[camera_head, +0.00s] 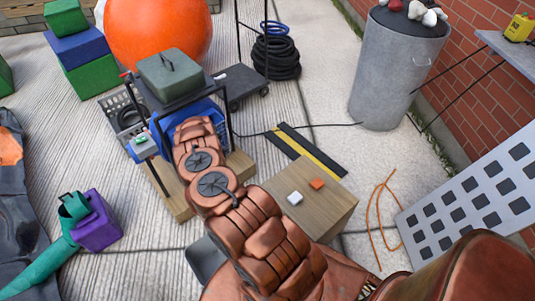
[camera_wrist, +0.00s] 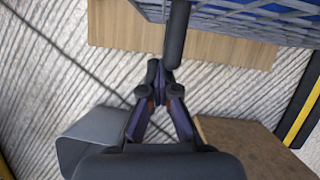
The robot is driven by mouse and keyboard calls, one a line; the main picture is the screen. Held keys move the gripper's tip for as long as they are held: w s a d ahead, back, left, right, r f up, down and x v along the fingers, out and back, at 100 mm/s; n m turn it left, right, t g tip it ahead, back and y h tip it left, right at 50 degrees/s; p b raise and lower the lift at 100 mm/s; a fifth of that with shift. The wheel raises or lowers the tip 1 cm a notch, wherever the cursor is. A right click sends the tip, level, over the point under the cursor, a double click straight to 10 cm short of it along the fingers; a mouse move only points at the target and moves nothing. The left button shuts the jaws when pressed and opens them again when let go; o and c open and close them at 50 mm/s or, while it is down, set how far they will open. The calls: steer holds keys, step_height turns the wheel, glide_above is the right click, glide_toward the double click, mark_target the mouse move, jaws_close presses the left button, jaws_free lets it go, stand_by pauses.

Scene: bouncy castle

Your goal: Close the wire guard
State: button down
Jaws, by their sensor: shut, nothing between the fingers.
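A blue blower-like unit (camera_head: 207,113) stands on a wooden base beyond my arm. A grey wire grille (camera_head: 122,112), apparently the guard, stands out at its left side; its hinge and exact angle cannot be made out. In the wrist view, grey lattice over blue (camera_wrist: 245,14) crosses the top right. My gripper (camera_wrist: 154,72) is shut and empty, its dark fingertips together. They are close to the lower end of a dark upright bar (camera_wrist: 177,38); contact cannot be told. In the head view my arm hides the fingers.
The wooden base (camera_wrist: 120,30) lies below the unit. A wooden box (camera_head: 318,205) with small white and orange blocks stands to the right. A grey-green case (camera_head: 170,73) sits on top of the unit. A black-yellow strip (camera_head: 305,150) and cable lie on the concrete.

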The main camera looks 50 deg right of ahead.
steer(key=shift+w+a+r, duration=0.2)
steer(key=shift+w+r, duration=0.1)
steer(key=shift+w, duration=0.3)
steer(key=shift+a, duration=0.1)
steer(key=s+a+r, duration=0.2)
steer(key=s+r, duration=0.6)
steer(key=shift+a+r+b, duration=0.25)
steer(key=shift+r+b, duration=0.1)
steer(key=shift+b, duration=0.1)
steer(key=shift+s, duration=0.1)
stand_by(0.4)
